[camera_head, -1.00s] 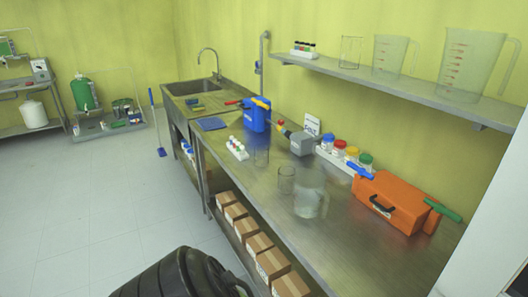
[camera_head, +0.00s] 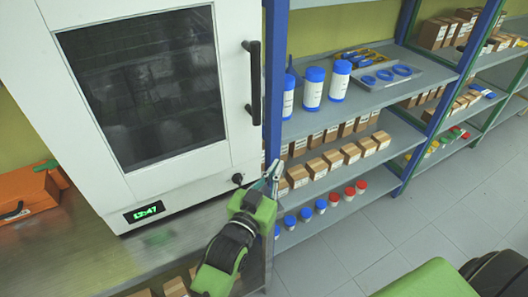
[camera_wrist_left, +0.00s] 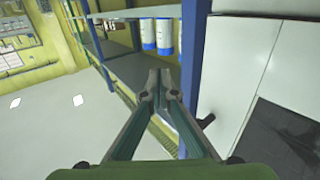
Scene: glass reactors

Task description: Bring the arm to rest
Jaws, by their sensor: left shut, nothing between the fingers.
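My left gripper (camera_head: 272,171) shows in the head view at the end of my green and black arm. It is in front of the shelf rack, near the lower right corner of the white cabinet. In the left wrist view the gripper (camera_wrist_left: 160,88) points toward the rack, its fingertips together with nothing between them. My right gripper is not in either view.
The white cabinet (camera_head: 212,120) has a dark window, a black handle (camera_head: 254,85) and a green display (camera_head: 144,211). The shelf rack (camera_head: 398,130) holds white bottles with blue lids (camera_head: 313,90) and small boxes. An orange case (camera_head: 28,196) lies left. Floor (camera_head: 420,205) is clear right.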

